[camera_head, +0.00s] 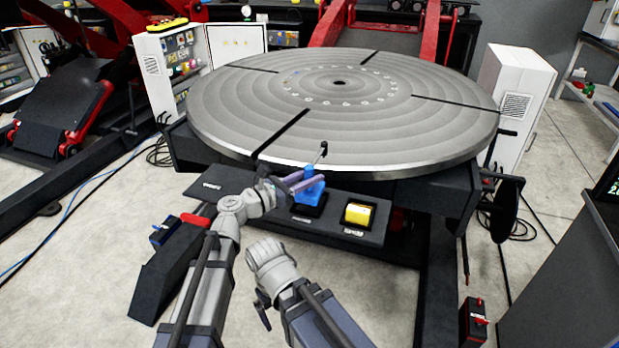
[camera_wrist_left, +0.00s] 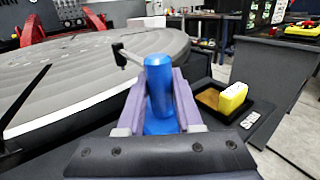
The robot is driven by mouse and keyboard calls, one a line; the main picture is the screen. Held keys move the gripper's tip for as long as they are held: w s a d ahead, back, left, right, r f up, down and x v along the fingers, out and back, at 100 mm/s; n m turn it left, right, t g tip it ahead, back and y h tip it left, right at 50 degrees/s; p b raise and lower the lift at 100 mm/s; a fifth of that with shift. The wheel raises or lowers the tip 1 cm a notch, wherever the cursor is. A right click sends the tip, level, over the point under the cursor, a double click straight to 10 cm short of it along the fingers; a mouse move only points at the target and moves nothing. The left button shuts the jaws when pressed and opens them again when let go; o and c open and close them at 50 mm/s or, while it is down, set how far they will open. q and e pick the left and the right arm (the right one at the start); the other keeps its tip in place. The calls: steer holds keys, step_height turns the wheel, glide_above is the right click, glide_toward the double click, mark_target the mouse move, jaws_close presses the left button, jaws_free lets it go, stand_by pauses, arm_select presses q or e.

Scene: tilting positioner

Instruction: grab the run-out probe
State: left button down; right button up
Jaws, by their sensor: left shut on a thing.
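The probe's base is in or just above a dark pocket on the front shelf (camera_head: 235,196); I cannot tell which. My right gripper (camera_head: 263,309) hangs low in front, mostly hidden by its wrist.
The round grey turntable (camera_head: 340,110) lies right behind the probe. A yellow block (camera_head: 358,213) sits in the pocket to its right. A white cabinet (camera_head: 512,100) stands at the right, and a dark bench (camera_head: 570,270) at the lower right. Cables lie on the floor.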

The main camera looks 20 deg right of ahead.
arm_select(q)
step_height(320, 180, up, 7)
steer(key=p, duration=0.6)
steer(key=shift+r, duration=0.15)
